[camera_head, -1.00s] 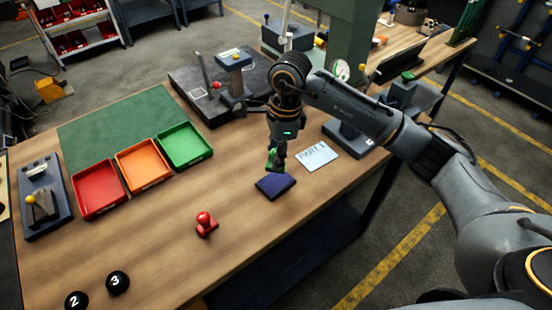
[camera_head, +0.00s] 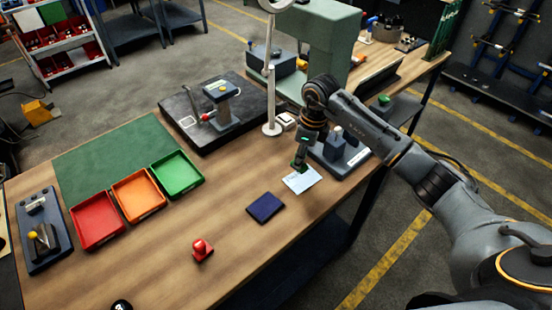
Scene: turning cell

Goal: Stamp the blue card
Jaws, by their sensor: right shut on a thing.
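The light blue card (camera_head: 303,182) lies flat on the wooden bench, right of the dark blue ink pad (camera_head: 265,207). My right gripper (camera_head: 301,161) points down over the card's far edge and is shut on a small green stamp (camera_head: 298,167). The gripper and stamp hide part of the card. I cannot tell whether the stamp touches the card, and no mark is clear on it. A red stamp (camera_head: 202,249) stands alone nearer the front edge. My left gripper is not in view.
Red (camera_head: 98,221), orange (camera_head: 138,194) and green (camera_head: 177,174) trays stand at left by a green mat (camera_head: 110,155). A white post (camera_head: 271,105) and dark plate (camera_head: 180,115) are further back.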

